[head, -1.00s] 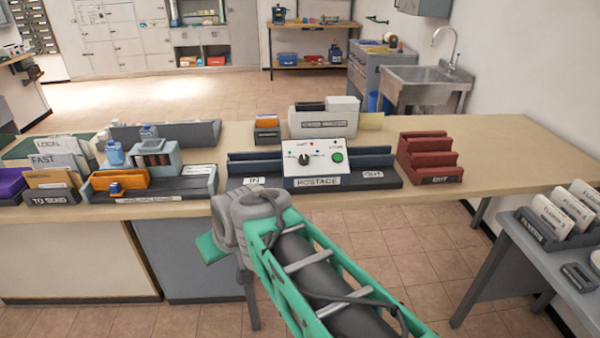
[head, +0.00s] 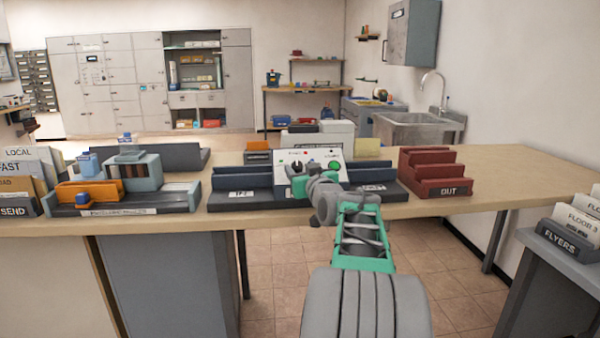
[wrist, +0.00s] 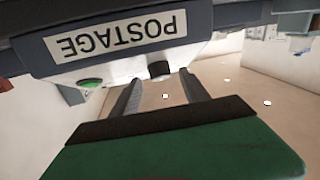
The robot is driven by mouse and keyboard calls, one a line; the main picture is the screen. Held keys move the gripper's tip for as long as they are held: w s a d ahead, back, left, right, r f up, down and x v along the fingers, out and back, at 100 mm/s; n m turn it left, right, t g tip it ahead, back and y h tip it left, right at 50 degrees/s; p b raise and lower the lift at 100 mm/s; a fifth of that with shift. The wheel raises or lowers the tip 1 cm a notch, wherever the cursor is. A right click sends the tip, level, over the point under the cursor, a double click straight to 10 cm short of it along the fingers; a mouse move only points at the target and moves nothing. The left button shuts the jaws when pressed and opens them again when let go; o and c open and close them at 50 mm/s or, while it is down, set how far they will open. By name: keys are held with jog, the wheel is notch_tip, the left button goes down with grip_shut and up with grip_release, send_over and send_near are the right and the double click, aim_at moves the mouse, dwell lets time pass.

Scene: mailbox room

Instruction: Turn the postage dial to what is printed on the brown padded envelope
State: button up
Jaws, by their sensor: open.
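The postage machine (head: 325,155) stands on the counter with a sloped white panel. Its black dial (head: 298,166) is at the panel's left, and the green button (head: 334,165) is at the right. My gripper (head: 302,178) is just in front of the panel, by the dial. In the wrist view the machine appears upside down; the dial (wrist: 160,69) shows between the open fingertips of my gripper (wrist: 162,82). I cannot tell if they touch it. The dial's setting is not readable. A tan envelope (head: 14,186) stands at the far left, cut off; I cannot tell if it is the padded one.
Dark trays (head: 240,195) flank the machine. A red stepped OUT rack (head: 438,172) stands to its right, and a blue-grey device (head: 133,170) with an orange holder (head: 88,191) to its left. The counter's right end (head: 530,180) is clear.

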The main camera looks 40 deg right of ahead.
jog(key=shift+w+d, duration=0.2)
jog(key=shift+w, duration=0.25)
grip_shut()
dwell(0.3)
